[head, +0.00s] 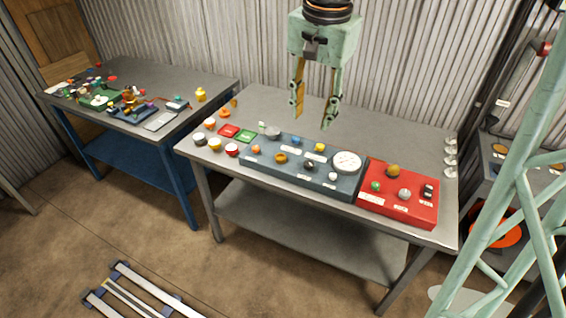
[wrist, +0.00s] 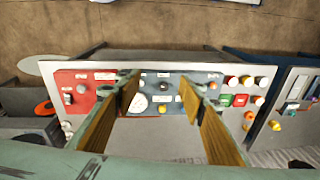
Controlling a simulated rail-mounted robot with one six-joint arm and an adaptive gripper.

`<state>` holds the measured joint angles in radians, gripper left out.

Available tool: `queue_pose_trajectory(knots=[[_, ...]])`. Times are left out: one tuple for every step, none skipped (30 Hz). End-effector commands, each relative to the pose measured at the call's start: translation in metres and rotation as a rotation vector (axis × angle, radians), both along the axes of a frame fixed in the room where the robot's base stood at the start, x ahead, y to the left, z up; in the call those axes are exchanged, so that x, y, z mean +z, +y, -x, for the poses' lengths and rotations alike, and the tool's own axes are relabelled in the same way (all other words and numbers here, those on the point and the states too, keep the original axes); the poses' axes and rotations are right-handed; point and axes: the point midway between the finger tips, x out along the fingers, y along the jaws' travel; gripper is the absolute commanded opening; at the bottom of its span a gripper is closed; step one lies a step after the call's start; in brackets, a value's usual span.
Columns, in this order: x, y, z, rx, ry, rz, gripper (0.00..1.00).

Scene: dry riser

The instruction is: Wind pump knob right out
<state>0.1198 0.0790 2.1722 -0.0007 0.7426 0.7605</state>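The pump knob cannot be singled out, as the panel labels are too small to read. A blue-grey panel (head: 345,188) on the bench carries several small knobs, including a gold one (head: 281,157), a black one (head: 308,165) and a yellow one (head: 320,147), plus a large white dial (head: 347,161). A red panel (head: 415,179) beside it has a gold knob (head: 392,170), a green one (head: 376,185), a grey one (head: 405,193) and a black switch (head: 428,190). My gripper (head: 313,119) hangs open and empty above the bench, apart from everything. In the wrist view, its fingers (wrist: 160,92) hide parts of both panels.
Red, white and orange round pieces (head: 215,143) and red and green pads stand left of the blue-grey panel. Silvery discs (head: 450,152) line the bench's right end. The rear bench top (head: 390,128) is clear. Another cluttered table (head: 200,78) stands left.

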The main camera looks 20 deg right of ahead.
Motion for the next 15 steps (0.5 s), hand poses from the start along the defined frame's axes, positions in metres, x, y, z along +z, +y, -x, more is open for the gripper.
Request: queue_pose_trajectory(knots=[[-0.005, -0.003, -0.007, -0.021, 0.008, -0.004, 0.37], [-0.007, -0.004, -0.011, -0.034, 0.011, -0.005, 0.37], [-0.01, -0.006, -0.016, -0.052, 0.015, -0.008, 0.37], [-0.013, -0.008, -0.02, -0.064, 0.017, -0.01, 0.37], [-0.015, -0.01, -0.024, -0.078, 0.019, -0.011, 0.37], [-0.019, -0.012, -0.029, -0.094, 0.022, -0.014, 0.37], [-0.022, -0.013, -0.033, -0.107, 0.025, -0.016, 0.37], [-0.024, -0.015, -0.037, -0.121, 0.028, -0.018, 0.37], [-0.028, -0.017, -0.042, -0.137, 0.031, -0.02, 0.37], [-0.031, -0.018, -0.046, -0.151, 0.034, -0.022, 0.37], [-0.034, -0.02, -0.05, -0.164, 0.035, -0.024, 0.37], [-0.038, -0.022, -0.054, -0.181, 0.04, -0.026, 0.37], [-0.041, -0.023, -0.058, -0.195, 0.043, -0.027, 0.37], [-0.044, -0.025, -0.061, -0.207, 0.045, -0.029, 0.37], [-0.049, -0.027, -0.066, -0.226, 0.05, -0.031, 0.37]])
